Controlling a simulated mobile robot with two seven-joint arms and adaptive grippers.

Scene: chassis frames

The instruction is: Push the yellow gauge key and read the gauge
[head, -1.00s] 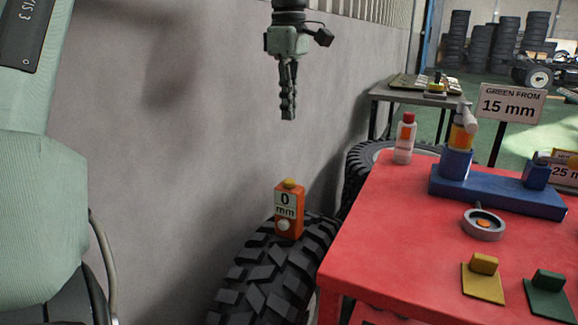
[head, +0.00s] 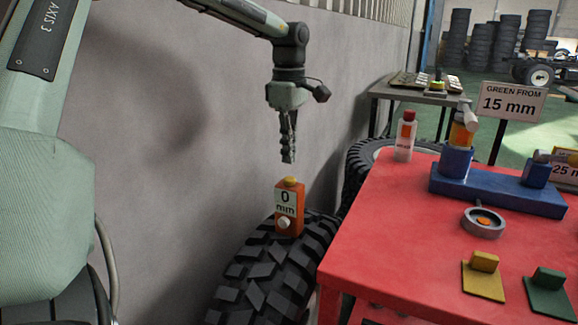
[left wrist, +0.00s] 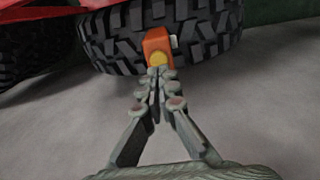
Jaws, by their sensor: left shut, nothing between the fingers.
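The orange gauge (head: 289,212) stands on the tread of a black tyre (head: 275,268). Its display reads "0 mm" and a white round knob is on its front. The yellow gauge key (head: 290,182) is on its top. My left gripper (head: 288,160) is shut and empty, pointing down just above the key with a small gap. In the left wrist view the shut fingertips (left wrist: 157,72) overlap the near edge of the yellow key (left wrist: 157,59), with the orange gauge (left wrist: 158,42) beyond. My right gripper is not in view.
A red table (head: 400,230) at the right holds a blue stand (head: 500,190), a red-capped bottle (head: 404,138), a grey ring (head: 484,222), and yellow and green blocks. A sign (head: 508,102) reads "GREEN FROM 15 mm". A grey wall (head: 180,150) is behind the gauge.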

